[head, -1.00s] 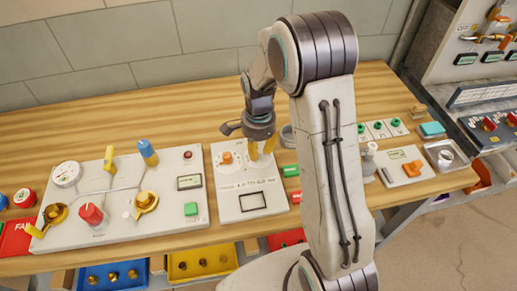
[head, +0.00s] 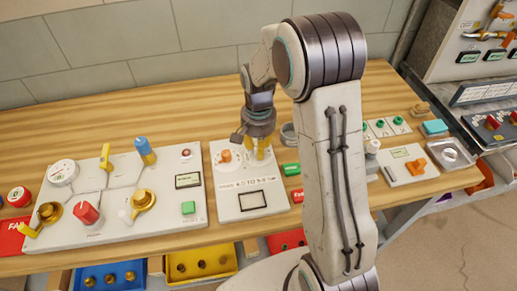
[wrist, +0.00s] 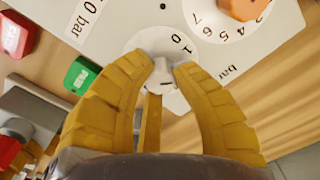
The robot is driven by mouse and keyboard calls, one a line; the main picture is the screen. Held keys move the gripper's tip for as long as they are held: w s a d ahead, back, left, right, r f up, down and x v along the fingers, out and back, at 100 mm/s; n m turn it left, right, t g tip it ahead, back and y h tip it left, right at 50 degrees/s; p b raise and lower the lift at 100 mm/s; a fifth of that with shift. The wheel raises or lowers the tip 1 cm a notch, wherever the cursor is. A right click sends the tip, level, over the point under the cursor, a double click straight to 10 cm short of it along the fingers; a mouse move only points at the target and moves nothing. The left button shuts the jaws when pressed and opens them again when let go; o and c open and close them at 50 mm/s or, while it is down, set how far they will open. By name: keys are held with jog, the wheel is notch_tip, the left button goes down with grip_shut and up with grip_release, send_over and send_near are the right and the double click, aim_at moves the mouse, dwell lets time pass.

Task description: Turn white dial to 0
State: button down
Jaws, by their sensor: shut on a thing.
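The white dial (wrist: 160,75) is small and sits on a round scale plate on a pale panel (wrist: 115,35). The marks 0 and 1 and the word bar show beside it in the wrist view. My gripper (wrist: 162,72) has its yellow fingers closed around the dial's knob. I cannot tell exactly where the dial points. In the head view my gripper (head: 260,151) comes down on the right part of the panel (head: 225,185), and its fingers hide the dial.
An orange dial (head: 226,155) with a larger numbered scale is left of my gripper on the same panel. A green block (head: 291,170) lies right of the panel. A valve board (head: 120,190) stands left.

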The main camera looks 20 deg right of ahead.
jog(key=n+b, duration=0.1)
jog(key=n, duration=0.4)
jog(key=shift+f+n, duration=0.15)
jog(key=shift+n, duration=0.15)
jog(key=n+b, duration=0.1)
jog(key=n, duration=0.4)
jog(key=shift+s, duration=0.1)
jog(key=shift+n, duration=0.3)
jog(key=c, duration=1)
grip_release()
jog(key=shift+r, duration=0.2)
notch_tip(320, 180, up, 12)
jog(key=shift+f, duration=0.1)
jog(key=shift+w, duration=0.2)
